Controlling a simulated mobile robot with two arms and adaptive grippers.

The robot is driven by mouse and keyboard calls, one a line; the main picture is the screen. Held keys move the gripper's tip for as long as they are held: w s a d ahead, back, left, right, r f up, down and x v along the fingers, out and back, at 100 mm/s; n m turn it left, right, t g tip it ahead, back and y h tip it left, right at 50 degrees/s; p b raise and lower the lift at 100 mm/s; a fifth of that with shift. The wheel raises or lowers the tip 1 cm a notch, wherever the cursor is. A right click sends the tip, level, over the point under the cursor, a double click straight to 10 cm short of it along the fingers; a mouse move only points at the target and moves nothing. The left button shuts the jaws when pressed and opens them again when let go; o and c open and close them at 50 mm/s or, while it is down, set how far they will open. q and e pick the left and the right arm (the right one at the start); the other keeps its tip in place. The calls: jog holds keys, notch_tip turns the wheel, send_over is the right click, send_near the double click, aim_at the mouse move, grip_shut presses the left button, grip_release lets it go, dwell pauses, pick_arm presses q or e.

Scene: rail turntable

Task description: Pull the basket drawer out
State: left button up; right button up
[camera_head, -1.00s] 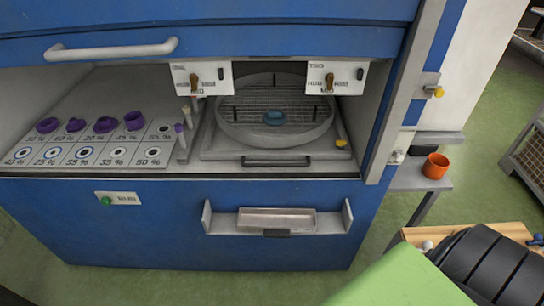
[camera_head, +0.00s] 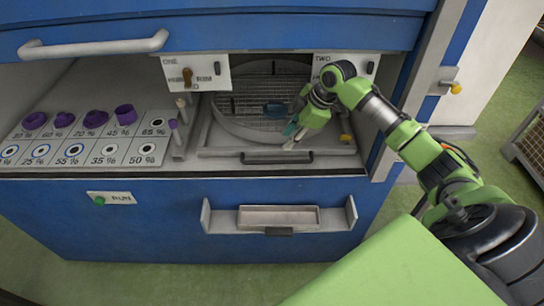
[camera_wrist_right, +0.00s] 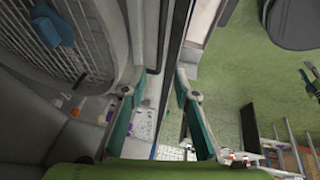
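The basket drawer (camera_head: 215,147) is a grey tray with a round wire basket (camera_head: 240,118) on it, sitting inside the blue cabinet. A dark bar handle (camera_head: 277,157) runs along its front. My right gripper (camera_head: 293,136) is over the front part of the drawer, just above and behind the handle in the head view. In the right wrist view its two teal fingers (camera_wrist_right: 160,80) are apart, with the drawer's front edge region between them. I cannot tell whether they touch the handle. My left gripper is not in view.
A blue block (camera_head: 276,110) lies in the basket. Purple cups (camera_head: 96,120) and a labelled panel stand to the left. Switch plates (camera_head: 195,73) hang above the opening. A lower tray (camera_head: 278,216) juts from the cabinet front.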

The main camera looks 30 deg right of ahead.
aim_at(270, 161)
jog(key=p+x, duration=0.2)
jog(key=x, duration=1.1)
jog(key=shift+f, duration=0.25)
grip_shut()
